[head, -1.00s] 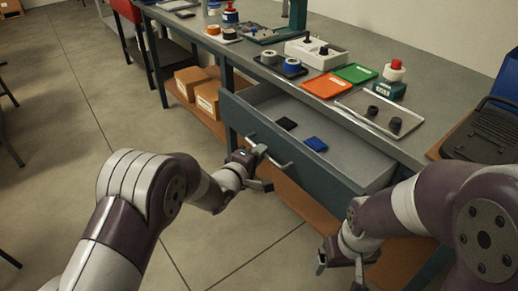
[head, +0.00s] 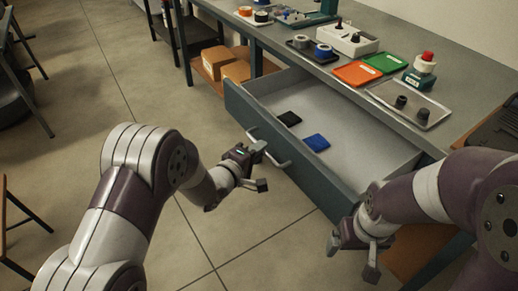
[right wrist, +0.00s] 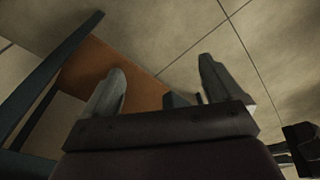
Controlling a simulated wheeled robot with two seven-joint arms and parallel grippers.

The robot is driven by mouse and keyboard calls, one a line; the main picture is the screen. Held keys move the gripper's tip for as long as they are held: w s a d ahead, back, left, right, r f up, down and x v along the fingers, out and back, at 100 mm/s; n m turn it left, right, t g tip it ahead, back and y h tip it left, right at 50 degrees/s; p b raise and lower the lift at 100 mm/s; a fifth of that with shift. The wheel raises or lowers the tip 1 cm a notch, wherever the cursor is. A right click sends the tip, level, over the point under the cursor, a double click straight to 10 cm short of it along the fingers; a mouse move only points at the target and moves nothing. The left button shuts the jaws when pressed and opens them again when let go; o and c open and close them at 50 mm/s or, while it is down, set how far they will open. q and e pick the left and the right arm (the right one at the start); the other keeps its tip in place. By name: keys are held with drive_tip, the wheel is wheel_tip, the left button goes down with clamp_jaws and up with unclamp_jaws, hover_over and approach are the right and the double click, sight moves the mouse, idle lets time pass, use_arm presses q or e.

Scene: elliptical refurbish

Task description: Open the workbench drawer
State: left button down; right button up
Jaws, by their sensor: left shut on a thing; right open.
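The workbench drawer (head: 290,145) stands well open from under the grey workbench top (head: 463,88). Its inside shows a black flat piece (head: 289,118) and a blue flat piece (head: 316,142). A grey bar handle (head: 281,163) is on the teal drawer front. My left gripper (head: 260,166) is at the handle and shut on it; the fingers partly hide the bar. My right gripper (head: 353,257) is open and empty, low in front of the right end of the drawer. The right wrist view shows its two fingers (right wrist: 158,92) spread with nothing between them.
The bench top holds an orange tray (head: 359,74), a green tray (head: 387,63), a clear tray with black knobs (head: 409,104) and a red-capped bottle (head: 421,72). Cardboard boxes (head: 222,62) sit on the lower shelf. The floor in front (head: 235,235) is clear.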

use_arm(q)
drive_tip(key=c, duration=1.2)
unclamp_jaws()
drive_tip(key=shift+o, duration=0.2)
drive_tip(key=p+v, duration=0.2)
drive_tip(key=v, duration=1)
drive_tip(key=shift+s, duration=0.35)
drive_tip(key=shift+a, duration=0.15)
